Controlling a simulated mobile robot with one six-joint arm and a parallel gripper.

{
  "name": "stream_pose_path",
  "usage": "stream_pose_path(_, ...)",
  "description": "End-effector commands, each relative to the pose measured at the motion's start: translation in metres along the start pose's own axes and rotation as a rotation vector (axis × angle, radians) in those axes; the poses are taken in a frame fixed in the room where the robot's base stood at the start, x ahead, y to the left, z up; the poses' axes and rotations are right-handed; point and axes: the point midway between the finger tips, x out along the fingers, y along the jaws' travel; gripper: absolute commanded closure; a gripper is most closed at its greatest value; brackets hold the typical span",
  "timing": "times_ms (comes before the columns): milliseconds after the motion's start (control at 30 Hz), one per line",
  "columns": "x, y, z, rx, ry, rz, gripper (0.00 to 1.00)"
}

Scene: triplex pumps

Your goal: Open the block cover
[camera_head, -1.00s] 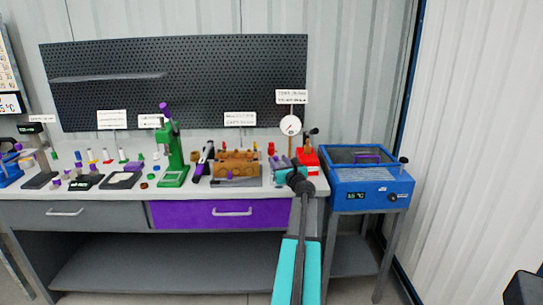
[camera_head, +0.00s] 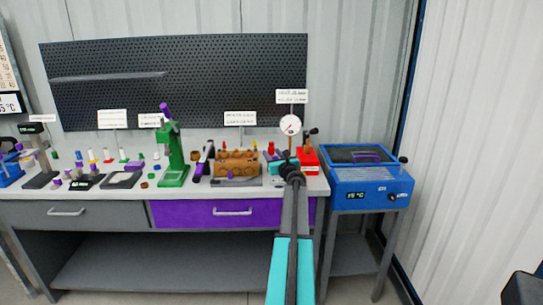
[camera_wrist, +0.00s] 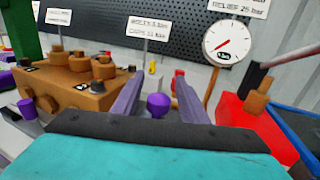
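My gripper (camera_head: 289,170) is over the right part of the bench, in front of the dial gauge. In the wrist view its two fingers (camera_wrist: 157,97) stand wide apart, with a purple knob (camera_wrist: 158,105) showing between them, not clearly touched. The brown block (camera_head: 237,165) with several round brass caps sits left of my gripper; it also shows in the wrist view (camera_wrist: 85,92). A blue box (camera_head: 370,188) with a windowed lid (camera_head: 366,153), a purple handle (camera_head: 367,157) and a display stands at the right. Its lid appears shut. Which of these bears the block cover is unclear.
The dial gauge (camera_head: 290,124) stands behind my gripper. A red unit (camera_head: 307,160) with a lever is close on its right. A green press (camera_head: 171,150) and small parts fill the bench's left. The floor at right is clear.

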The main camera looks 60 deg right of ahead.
Motion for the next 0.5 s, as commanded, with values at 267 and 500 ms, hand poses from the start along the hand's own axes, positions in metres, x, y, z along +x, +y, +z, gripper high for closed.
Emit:
stream_pose_path(267,0.0005,0.0003,0.0,0.0,0.0,0.0,0.6)
stream_pose_path(500,0.0005,0.0003,0.0,0.0,0.0,0.0,0.98)
